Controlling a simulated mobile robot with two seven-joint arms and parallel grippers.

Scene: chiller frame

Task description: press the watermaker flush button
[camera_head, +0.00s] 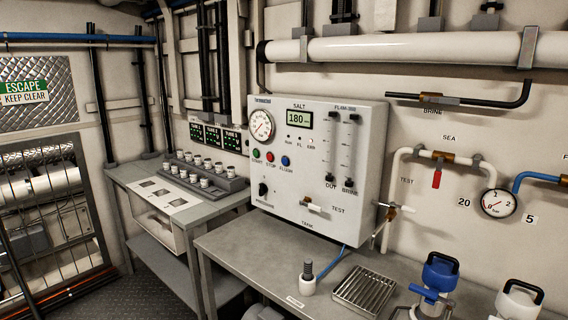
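The watermaker panel (318,187) is a pale grey box on the back wall, above a steel bench. Its blue button, labelled FLUSH (285,161), sits on the front face, right of a red STOP button (270,157) and a green START button (256,153). A small green display (299,117) above reads 180. A round dial (262,125) is at the panel's upper left. Nothing covers the flush button. Neither of my grippers is in the head view.
A side table (196,212) with a vial rack (205,177) stands left. Floor shows at lower left.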

